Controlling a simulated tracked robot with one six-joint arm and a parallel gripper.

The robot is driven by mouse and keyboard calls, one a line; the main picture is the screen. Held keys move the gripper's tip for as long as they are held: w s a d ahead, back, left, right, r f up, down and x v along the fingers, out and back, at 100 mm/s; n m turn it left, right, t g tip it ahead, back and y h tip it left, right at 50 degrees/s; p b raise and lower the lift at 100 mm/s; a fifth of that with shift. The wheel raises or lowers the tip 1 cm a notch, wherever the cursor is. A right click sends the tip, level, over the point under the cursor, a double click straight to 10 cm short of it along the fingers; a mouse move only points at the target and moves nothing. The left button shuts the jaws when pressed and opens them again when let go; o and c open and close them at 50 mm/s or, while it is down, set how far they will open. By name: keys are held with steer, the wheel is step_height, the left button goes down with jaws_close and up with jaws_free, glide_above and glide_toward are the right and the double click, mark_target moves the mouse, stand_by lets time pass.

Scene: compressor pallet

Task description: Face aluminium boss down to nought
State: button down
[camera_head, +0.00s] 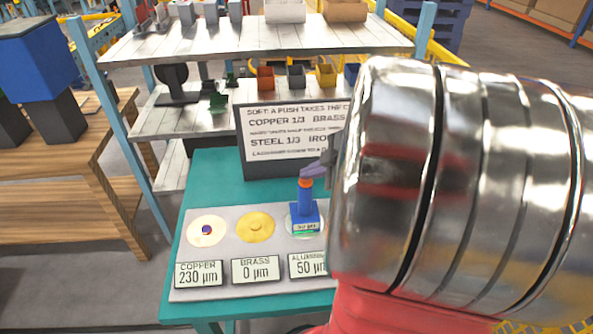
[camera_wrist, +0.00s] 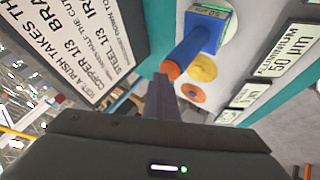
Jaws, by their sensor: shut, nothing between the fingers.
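The aluminium boss (camera_head: 291,222) is a pale disc at the right of the grey plate, mostly hidden under a blue tool (camera_head: 305,213) with an orange top (camera_head: 305,182). The tool stands upright on it, and its small display reads 50 µm. The aluminium label (camera_head: 308,265) also reads 50 µm. In the wrist view the blue tool (camera_wrist: 200,38) and the disc's rim (camera_wrist: 231,26) show. My gripper (camera_head: 309,170) is shut and empty, its fingertips just by the orange top. The wrist view shows the fingers (camera_wrist: 162,80) there too; I cannot tell whether they touch.
The copper boss (camera_head: 206,231), with a dark centre spot, is labelled 230 µm. The brass boss (camera_head: 255,227) is labelled 0 µm. A sign (camera_head: 292,135) about pushes and metals stands behind on the teal table (camera_head: 222,170). My arm hides the right side.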

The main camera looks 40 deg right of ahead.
mark_target(309, 182)
steer(key=shift+r, duration=1.1)
steer(key=shift+r, duration=0.15)
step_height(309, 182, up, 5)
steer(key=shift+f, duration=0.15)
stand_by(0.4)
steer(key=shift+a, duration=0.1)
stand_by(0.9)
